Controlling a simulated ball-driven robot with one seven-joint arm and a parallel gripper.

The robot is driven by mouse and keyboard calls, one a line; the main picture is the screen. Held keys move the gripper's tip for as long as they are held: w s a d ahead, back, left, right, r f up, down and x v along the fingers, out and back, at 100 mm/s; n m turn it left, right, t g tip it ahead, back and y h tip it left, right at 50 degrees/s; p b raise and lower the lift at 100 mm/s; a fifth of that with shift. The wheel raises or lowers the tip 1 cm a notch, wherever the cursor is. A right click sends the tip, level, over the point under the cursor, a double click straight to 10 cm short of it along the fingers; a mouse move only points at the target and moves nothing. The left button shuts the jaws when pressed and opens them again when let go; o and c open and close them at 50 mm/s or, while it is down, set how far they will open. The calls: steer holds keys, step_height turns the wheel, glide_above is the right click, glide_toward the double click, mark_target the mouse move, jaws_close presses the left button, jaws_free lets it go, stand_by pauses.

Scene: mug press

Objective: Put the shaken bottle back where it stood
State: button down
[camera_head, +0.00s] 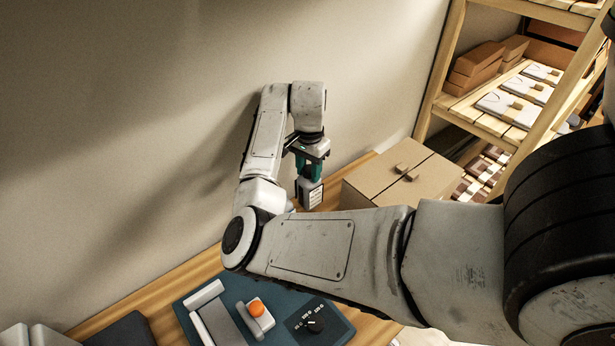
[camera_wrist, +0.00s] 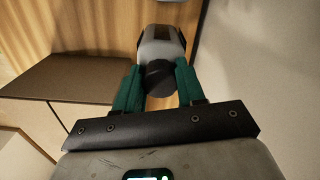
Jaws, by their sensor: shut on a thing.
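My gripper (camera_head: 308,168) is shut on a bottle with a light grey body and a white label (camera_head: 310,195). In the wrist view the green fingers (camera_wrist: 160,88) close on both sides of the bottle's dark cap, and the grey bottle body (camera_wrist: 160,45) extends beyond them. The bottle hangs roughly upright over or on the back of the wooden table (camera_head: 165,292), near the wall and left of a cardboard box (camera_head: 385,180). I cannot tell whether its base touches the table. My forearm hides part of the tabletop.
The cardboard box also shows in the wrist view (camera_wrist: 75,85), close to the gripper's left. A blue press base (camera_head: 195,315) with an orange button (camera_head: 256,307) and a dial stands at the front. A wooden shelf (camera_head: 450,70) with boxes stands at the right.

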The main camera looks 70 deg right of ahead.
steer(key=shift+w+d+f+p, duration=0.2)
steer(key=shift+w+f+p, duration=0.1)
steer(key=shift+f, duration=0.3)
steer(key=shift+f+p, duration=0.3)
steer(key=shift+f, duration=1.1)
steer(key=c, duration=0.7)
jaws_free()
steer(key=shift+s, duration=0.1)
step_height(320, 180, up, 12)
steer(key=shift+r+b, duration=0.15)
steer(key=shift+b, duration=1)
